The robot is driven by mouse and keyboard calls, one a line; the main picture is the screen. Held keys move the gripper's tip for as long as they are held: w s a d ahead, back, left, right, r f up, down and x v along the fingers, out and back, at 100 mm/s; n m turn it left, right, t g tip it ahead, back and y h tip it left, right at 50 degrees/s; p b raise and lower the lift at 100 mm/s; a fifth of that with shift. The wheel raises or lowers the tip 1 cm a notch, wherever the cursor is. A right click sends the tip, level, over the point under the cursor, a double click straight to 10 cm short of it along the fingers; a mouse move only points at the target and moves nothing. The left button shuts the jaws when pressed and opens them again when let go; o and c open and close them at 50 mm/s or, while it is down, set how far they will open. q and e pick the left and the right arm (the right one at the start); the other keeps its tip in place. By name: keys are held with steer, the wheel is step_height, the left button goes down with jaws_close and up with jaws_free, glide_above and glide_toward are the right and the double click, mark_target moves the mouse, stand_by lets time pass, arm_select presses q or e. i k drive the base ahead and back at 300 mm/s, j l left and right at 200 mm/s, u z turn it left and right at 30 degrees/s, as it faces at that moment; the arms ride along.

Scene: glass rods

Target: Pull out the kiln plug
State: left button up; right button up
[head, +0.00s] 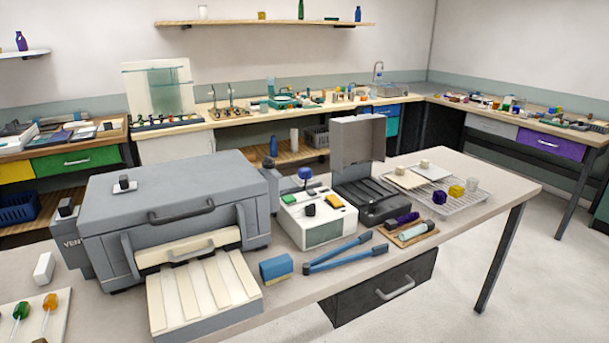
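The grey kiln (165,190) stands on the left part of the near table, with a dark bar handle (181,211) on its front. A cream block that looks like the kiln plug (202,240) sits low in the kiln's front, with a grey handle (190,253) across it. How deep it sits cannot be told. A small black knob on a pale plate (124,184) lies on the kiln's top. Neither of my grippers is in view, and nothing touches the plug.
A cream slatted ledge (203,295) lies directly before the plug. Right of it are a blue sponge-like block (276,269), blue tongs (338,253) and a white control box (318,216). Clear tabletop lies at the right end.

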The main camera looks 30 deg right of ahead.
mark_target(302, 173)
steer(key=i+l+u, duration=0.1)
steer(key=l, duration=0.35)
steer(key=i+l+u, duration=0.15)
steer(key=l, duration=0.25)
steer(key=i+l+u, duration=0.1)
steer(key=l, duration=0.35)
steer(key=i+l+u, duration=0.1)
steer(key=l, duration=0.35)
